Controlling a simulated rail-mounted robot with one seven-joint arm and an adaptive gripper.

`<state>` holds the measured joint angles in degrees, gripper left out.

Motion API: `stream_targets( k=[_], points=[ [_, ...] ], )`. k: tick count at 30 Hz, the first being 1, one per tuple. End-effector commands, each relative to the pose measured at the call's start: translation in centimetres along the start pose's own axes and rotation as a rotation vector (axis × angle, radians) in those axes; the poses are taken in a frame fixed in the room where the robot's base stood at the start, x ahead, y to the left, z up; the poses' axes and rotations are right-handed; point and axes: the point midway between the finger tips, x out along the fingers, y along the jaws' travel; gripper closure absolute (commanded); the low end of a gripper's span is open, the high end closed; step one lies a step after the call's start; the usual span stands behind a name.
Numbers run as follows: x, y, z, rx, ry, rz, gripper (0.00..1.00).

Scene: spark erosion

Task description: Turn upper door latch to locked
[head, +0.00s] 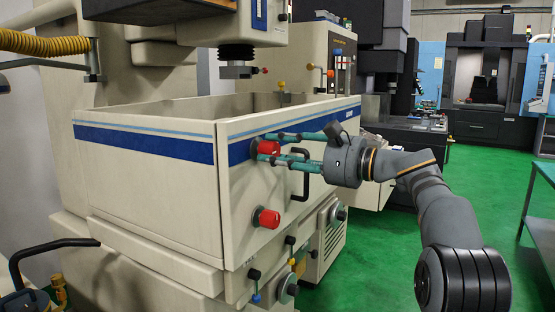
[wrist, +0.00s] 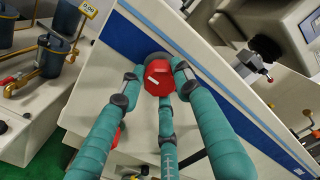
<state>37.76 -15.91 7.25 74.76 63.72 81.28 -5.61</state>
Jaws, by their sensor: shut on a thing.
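The upper door latch (head: 268,148) is a red knob on the cream front panel of the machine tank, at the blue stripe. In the wrist view the red latch (wrist: 158,77) sits between the teal fingers and shows a small pale mark on its face. My gripper (head: 262,147) reaches it from the right, with its fingers around the knob and shut on it. The fingers hide part of the knob in the head view. The lower door latch (head: 267,218), a similar red knob, is below it and clear of the gripper.
A black door handle (head: 304,175) stands out from the panel right of the latches, close below my fingers. Small knobs and valves (head: 292,264) sit below the tank. The green floor (head: 376,250) is open to the right. A green table (head: 538,220) is at the right edge.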

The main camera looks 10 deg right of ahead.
Motion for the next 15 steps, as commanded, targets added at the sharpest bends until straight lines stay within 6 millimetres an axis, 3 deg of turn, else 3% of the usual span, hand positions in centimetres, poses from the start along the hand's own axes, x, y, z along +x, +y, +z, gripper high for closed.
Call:
stream_targets(
  k=[14,15],
  points=[
    [0.18,-0.08,0.46,-0.019,-0.011,0.000,0.94],
    [0.19,-0.08,0.47,-0.019,-0.011,0.000,0.67]
  ],
)
